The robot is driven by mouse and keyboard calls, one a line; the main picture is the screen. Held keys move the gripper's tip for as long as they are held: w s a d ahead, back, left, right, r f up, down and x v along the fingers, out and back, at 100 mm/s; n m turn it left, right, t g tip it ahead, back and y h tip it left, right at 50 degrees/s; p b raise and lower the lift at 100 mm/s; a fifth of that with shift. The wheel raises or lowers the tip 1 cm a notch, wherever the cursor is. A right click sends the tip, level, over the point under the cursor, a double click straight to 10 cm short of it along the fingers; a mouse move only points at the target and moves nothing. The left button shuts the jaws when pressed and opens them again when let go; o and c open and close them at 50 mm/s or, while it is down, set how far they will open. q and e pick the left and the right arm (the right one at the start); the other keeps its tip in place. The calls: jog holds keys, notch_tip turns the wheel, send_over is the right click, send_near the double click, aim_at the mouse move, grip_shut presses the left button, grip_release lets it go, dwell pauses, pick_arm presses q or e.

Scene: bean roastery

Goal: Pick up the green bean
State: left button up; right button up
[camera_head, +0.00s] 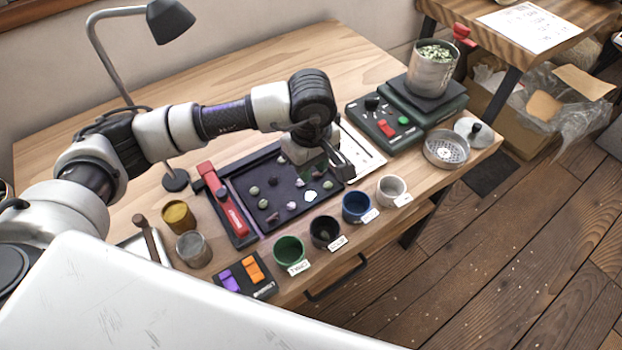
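A dark sorting tray (237,196) lies on the wooden table and holds several small bean-like pieces. Several are pale grey-green, such as one bean (254,190) at the left of the tray and another bean (263,204) just below it. Others look pinkish or whitish, so I cannot tell which one is meant by the green bean. My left gripper (341,168) hangs over the right end of the tray, its fingers pointing down and to the right. The fingers are too small and dark to show whether they are open or hold anything. My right gripper is out of view.
Labelled cups stand along the front edge: green cup (289,252), black cup (325,232), blue cup (357,207), white cup (391,190). A red-handled tool (222,199) lies left of the tray. A scale with a bean-filled canister (432,72) stands at right. A lamp (170,20) stands behind.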

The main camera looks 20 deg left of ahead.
aim_at(311, 193)
pick_arm(q)
jog(key=f, duration=0.2)
jog(key=shift+s+f, duration=0.25)
jog(key=shift+f, duration=0.45)
jog(key=f, duration=0.3)
jog(key=f+p, duration=0.1)
jog(key=f, duration=0.1)
jog(key=shift+w+a, duration=0.1)
jog(key=shift+w, duration=0.15)
jog(key=shift+f, duration=0.2)
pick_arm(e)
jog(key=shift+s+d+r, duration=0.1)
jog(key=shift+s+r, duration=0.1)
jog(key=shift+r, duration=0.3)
pick_arm(q)
grip_shut()
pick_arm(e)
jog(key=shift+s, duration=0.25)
